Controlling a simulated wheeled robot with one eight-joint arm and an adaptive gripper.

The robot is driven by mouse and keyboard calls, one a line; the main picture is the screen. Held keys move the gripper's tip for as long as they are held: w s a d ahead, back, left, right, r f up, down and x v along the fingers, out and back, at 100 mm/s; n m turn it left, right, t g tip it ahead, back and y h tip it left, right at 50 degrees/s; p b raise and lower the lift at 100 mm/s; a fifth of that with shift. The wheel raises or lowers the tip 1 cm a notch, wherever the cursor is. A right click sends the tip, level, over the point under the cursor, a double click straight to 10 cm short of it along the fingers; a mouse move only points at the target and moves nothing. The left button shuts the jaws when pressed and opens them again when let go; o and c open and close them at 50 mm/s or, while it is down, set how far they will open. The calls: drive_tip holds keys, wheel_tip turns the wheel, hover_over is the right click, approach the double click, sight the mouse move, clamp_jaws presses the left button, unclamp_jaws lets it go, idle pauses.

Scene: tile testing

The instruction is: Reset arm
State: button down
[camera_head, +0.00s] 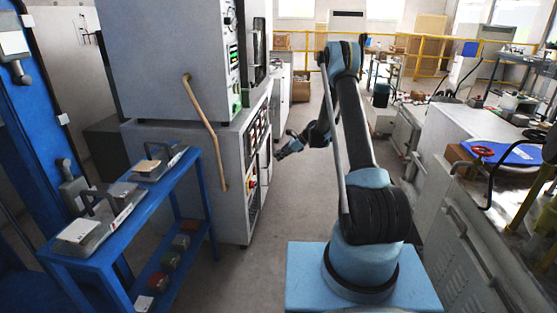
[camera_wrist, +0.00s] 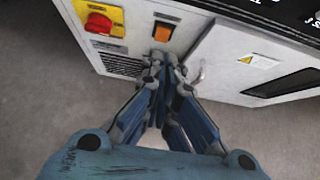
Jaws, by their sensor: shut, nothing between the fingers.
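My arm (camera_head: 364,120) rises from its light blue base in the middle of the head view and bends forward and down to the left. My gripper (camera_head: 281,154) is at its end, in front of the grey machine's control side. In the wrist view my gripper (camera_wrist: 159,65) is shut, its fingertips together with nothing between them. The tips overlap the lower part of the machine panel in the picture, just below an orange switch (camera_wrist: 162,32). I cannot tell whether they touch the panel.
The grey machine (camera_head: 180,150) stands left, with a red knob on a yellow plate (camera_wrist: 101,22). A blue rack (camera_head: 190,185) holding metal blocks is at the far left. A white bench (camera_head: 470,125) runs along the right. The floor (camera_head: 270,215) between is clear.

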drive_tip(key=shift+r, duration=0.1)
drive_tip(key=s+d+r+n+t+h, duration=0.15)
drive_tip(key=s+d+r+n, duration=0.4)
drive_tip(key=s+r, duration=0.7)
drive_tip(key=s+d+r+n+g+h, duration=0.1)
drive_tip(key=s+d+r+n+h, duration=0.25)
drive_tip(key=s+d+r, duration=0.6)
drive_tip(key=s+d+r+n+h, duration=0.1)
drive_tip(key=s+d+r+n, duration=0.15)
drive_tip(key=s, duration=0.75)
drive_tip(key=s+d+r+n+h, duration=0.1)
drive_tip(key=s+d+r+n, duration=0.15)
drive_tip(key=s, duration=0.65)
drive_tip(key=s+d+f+n+h, duration=0.1)
drive_tip(key=s+d+f+n, duration=0.1)
drive_tip(key=s, duration=0.5)
drive_tip(key=s+d+f+n+t+h, duration=0.1)
drive_tip(key=s+d+f+n, duration=0.2)
drive_tip(key=s, duration=0.5)
drive_tip(key=shift+s+d+f+h, duration=0.3)
drive_tip(key=shift+f+h, duration=0.1)
drive_tip(key=shift+f, duration=0.45)
